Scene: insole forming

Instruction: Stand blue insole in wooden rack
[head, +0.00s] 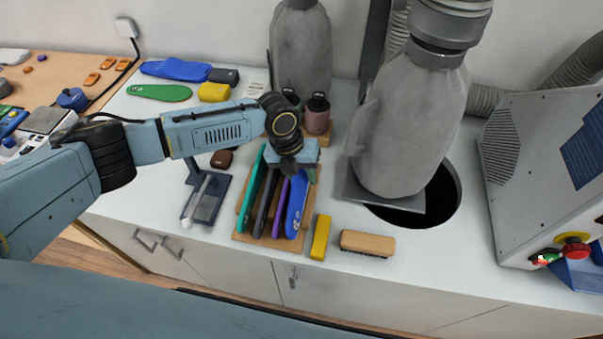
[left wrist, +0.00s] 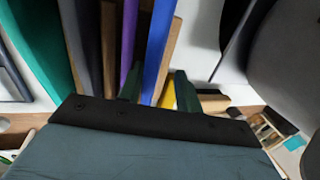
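The blue insole (head: 297,205) stands on edge in the right-hand part of the wooden rack (head: 245,237), leaning slightly. It also shows as a blue strip in the left wrist view (left wrist: 158,50). Beside it in the rack stand a purple insole (head: 280,208), dark insoles (head: 265,203) and a green insole (head: 250,190). My left gripper (left wrist: 157,88) is above the rack at the blue insole's far upper end. Its fingers are apart on either side of the blue strip, with a gap visible on the right. My right gripper is not in view.
A yellow block (head: 320,238) and a wooden brush (head: 367,243) lie right of the rack. A dark stand (head: 207,198) is left of it. Grey cloth-covered machines (head: 415,125) rise behind and to the right. Another blue insole (head: 175,69) lies flat at the back left.

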